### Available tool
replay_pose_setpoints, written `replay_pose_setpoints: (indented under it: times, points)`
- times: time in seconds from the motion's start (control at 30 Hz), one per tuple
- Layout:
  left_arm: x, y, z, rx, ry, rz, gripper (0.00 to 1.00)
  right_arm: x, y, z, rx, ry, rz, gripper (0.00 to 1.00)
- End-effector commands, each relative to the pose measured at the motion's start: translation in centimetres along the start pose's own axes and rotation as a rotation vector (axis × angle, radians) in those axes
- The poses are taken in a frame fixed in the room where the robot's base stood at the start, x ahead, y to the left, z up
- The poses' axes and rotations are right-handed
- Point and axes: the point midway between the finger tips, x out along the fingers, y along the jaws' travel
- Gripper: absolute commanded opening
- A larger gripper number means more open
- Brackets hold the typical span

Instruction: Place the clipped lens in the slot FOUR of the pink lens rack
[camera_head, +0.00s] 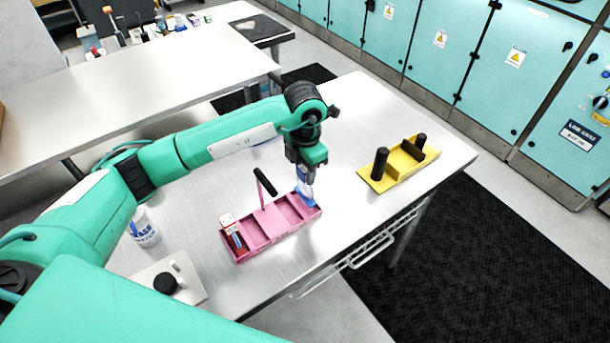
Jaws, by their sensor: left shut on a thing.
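The pink lens rack (268,247) lies at an angle on the metal table, with a row of compartments along it. My left gripper (305,178) points down over its right end. It is shut on the clipped lens (306,195), a small blue piece that shows below the fingers. The lens is at the right end compartment; I cannot tell whether it touches the rack floor. A red and white piece (232,233) sits in the left end compartment. Slot labels are too small to read. My right gripper is not in view.
A black-handled pink post (264,183) rises at the rack's back edge, left of my gripper. A yellow holder (398,168) with black pieces stands to the right. A white cup (145,232) and a white plate with a black knob (167,283) are at the left.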

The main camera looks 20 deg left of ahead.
Motion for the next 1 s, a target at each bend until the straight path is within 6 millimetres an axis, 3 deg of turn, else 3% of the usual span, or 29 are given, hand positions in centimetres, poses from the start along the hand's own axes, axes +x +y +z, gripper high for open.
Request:
replay_pose_setpoints:
  times: [0.23, 0.6, 0.63, 0.73, 1.0]
  points:
    - [3.3, 0.0, -0.1, -0.001, 0.002, -0.002, 0.0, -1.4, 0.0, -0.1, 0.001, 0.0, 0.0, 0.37]
    - [4.0, 0.0, 0.0, 0.0, 0.0, 0.0, 0.0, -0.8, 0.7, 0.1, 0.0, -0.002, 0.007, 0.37]
    - [4.0, 0.0, 0.0, 0.0, 0.0, 0.0, 0.34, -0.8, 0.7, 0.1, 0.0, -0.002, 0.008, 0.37]
    - [3.9, 0.0, 0.0, 0.0, 0.001, 0.0, 0.54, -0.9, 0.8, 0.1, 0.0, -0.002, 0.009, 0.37]
    - [3.8, 0.0, 0.0, 0.0, 0.001, 0.0, 0.54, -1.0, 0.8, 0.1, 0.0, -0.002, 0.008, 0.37]
